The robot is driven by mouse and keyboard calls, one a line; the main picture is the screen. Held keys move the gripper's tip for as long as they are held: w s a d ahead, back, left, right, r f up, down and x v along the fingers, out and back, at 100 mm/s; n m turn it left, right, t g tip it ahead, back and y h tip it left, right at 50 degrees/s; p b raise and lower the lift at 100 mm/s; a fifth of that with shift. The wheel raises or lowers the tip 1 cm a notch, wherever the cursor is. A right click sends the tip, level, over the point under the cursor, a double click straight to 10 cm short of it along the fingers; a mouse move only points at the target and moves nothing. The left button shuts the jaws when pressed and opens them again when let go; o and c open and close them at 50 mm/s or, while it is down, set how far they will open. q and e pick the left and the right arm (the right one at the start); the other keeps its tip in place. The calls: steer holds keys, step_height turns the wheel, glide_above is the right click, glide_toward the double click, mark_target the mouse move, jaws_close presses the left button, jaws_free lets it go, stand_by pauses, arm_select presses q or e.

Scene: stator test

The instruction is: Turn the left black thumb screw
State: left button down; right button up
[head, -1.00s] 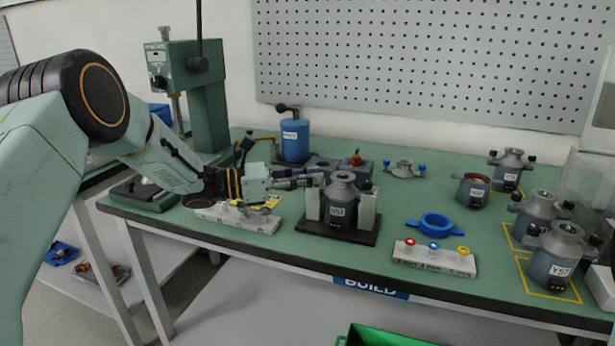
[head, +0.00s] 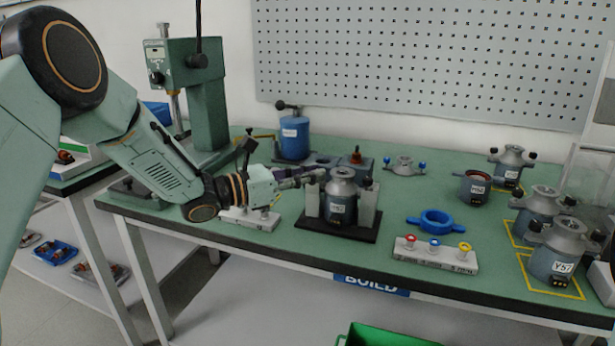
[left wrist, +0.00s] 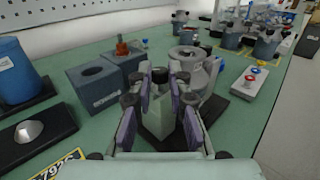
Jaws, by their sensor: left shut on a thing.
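The grey stator housing (head: 341,197) stands upright in a black-based fixture (head: 335,231) between two pale upright blocks. It also shows in the left wrist view (left wrist: 193,62). A black thumb screw (head: 365,182) sticks out on its right side. My left gripper (head: 312,178) reaches in from the left and is shut at the left black thumb screw (left wrist: 159,74), whose dark knob shows between the purple finger pads in the left wrist view. In the head view the fingers largely hide that screw. My right gripper is in neither view.
A blue pot (head: 293,138) and grey blocks stand behind the fixture. A tray with coloured knobs (head: 435,254) and a blue ring (head: 435,222) lie to the right. More housings (head: 555,262) stand at far right. A white strip (head: 262,220) lies under my left wrist.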

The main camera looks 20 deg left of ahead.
arm_select(q)
steer(key=shift+s+d+f+n+t+y+b, duration=0.2)
steer(key=shift+f+n+t+y+b, duration=0.1)
steer(key=shift+n+t+y+b, duration=0.45)
steer(key=n+t+y+b, duration=0.1)
steer(key=y+b, duration=0.1)
steer(key=n+t+y+b, duration=0.1)
steer(key=y+b, duration=0.1)
steer(key=b, duration=0.1)
steer(key=n+t+y+b, duration=0.1)
steer(key=n+y+b, duration=0.1)
steer(key=shift+s+d+b, duration=0.2)
steer(key=shift+d+b, duration=0.2)
steer(key=shift+d+r+n+t+y+b, duration=0.15)
steer(key=shift+n+t+y+b, duration=0.2)
steer(key=shift+n+y+b, duration=1.05)
steer(key=shift+y, duration=0.45)
steer(key=c, duration=1.3)
jaws_free()
steer(key=shift+w, duration=0.1)
steer(key=shift+o, duration=0.2)
steer(key=shift+r, duration=0.1)
steer(key=s, duration=0.8)
steer(key=shift+a, duration=0.4)
